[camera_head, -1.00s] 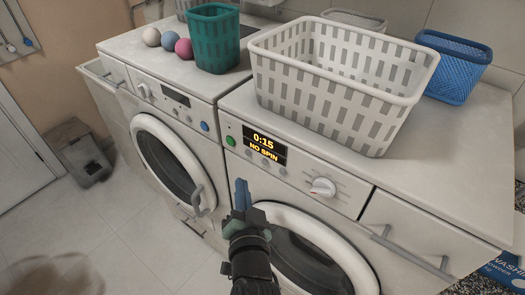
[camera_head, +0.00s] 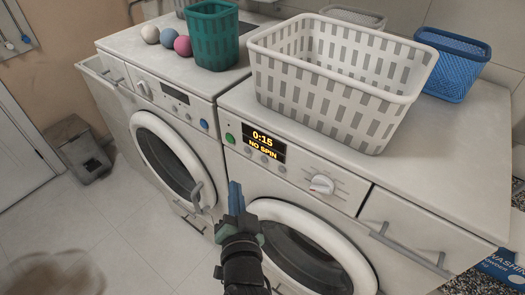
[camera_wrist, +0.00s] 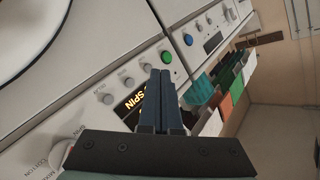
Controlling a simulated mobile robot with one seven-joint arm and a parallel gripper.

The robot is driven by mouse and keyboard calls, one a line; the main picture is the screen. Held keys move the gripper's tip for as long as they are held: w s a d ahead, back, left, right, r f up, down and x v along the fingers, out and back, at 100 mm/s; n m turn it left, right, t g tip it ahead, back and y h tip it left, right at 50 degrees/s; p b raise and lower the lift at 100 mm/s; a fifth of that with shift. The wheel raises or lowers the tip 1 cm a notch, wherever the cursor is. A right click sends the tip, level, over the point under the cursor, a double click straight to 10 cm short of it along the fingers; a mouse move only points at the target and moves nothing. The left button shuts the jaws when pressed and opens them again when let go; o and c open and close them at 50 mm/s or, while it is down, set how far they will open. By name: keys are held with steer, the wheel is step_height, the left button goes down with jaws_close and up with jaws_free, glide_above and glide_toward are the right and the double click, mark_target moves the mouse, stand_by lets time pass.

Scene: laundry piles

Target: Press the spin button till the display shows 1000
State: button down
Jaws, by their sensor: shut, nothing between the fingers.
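The right washing machine's display (camera_head: 264,146) reads "0:15" and "NO SPIN" in yellow; part of "SPIN" shows in the wrist view (camera_wrist: 133,105). A row of small grey buttons (camera_head: 265,158) lies below it, with a round green button (camera_head: 229,139) at its left end. The grey buttons (camera_wrist: 127,81) and the green one (camera_wrist: 166,57) also show in the wrist view. Their labels are too small to tell which is spin. My gripper (camera_head: 236,187) is shut and empty, its blue fingers in front of the machine, below the buttons. Its tips (camera_wrist: 160,73) appear apart from the panel.
A white dial (camera_head: 321,184) sits right of the display. A large white basket (camera_head: 335,95), a blue basket (camera_head: 452,65) and a green basket (camera_head: 214,37) stand on top. A second washer (camera_head: 165,150) with a blue button adjoins at left.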

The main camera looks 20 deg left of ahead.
mark_target(264, 160)
steer(key=shift+s+a+r, duration=0.1)
steer(key=shift+s+a, duration=0.1)
steer(key=shift+s, duration=0.3)
steer(key=shift+s+a, duration=0.15)
steer(key=shift+s, duration=0.3)
steer(key=shift+w, duration=0.1)
steer(key=w+d+b, duration=0.3)
steer(key=w+b, duration=0.1)
steer(key=w, duration=0.4)
steer(key=shift+b, duration=0.3)
steer(key=shift+w, duration=0.1)
stand_by(1.2)
steer(key=shift+w+d, duration=0.15)
steer(key=shift+w, duration=0.2)
